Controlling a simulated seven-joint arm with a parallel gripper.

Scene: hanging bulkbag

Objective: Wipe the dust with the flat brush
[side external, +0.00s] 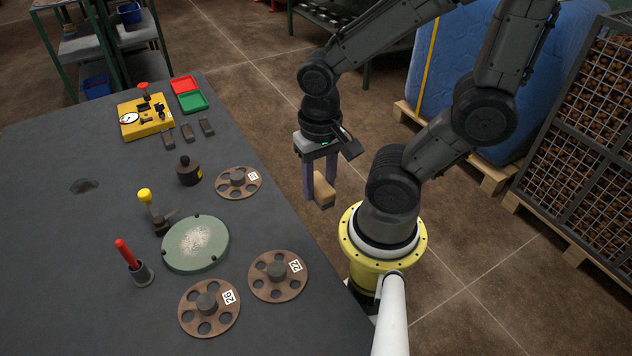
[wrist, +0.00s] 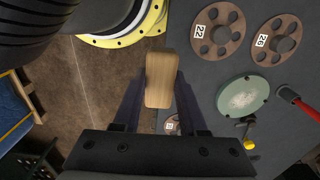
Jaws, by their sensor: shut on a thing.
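My gripper (side external: 319,186) hangs past the right edge of the table, with its fingers pointing down. It is shut on the flat brush (side external: 324,191), a pale wooden block with its darker lower side partly seen. In the wrist view the brush (wrist: 161,80) sits between the two fingers; its bristles are hidden. The dust (side external: 198,240) is a pale speckled patch on the middle of a round green plate (side external: 180,257) on the table. The dust (wrist: 242,99) also shows in the wrist view, right of the brush. Brush and dust are well apart.
Brown holed discs (side external: 209,308) lie around the plate on the table (side external: 80,270). A black weight (side external: 188,171) stands behind. The table's left side is mostly clear.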

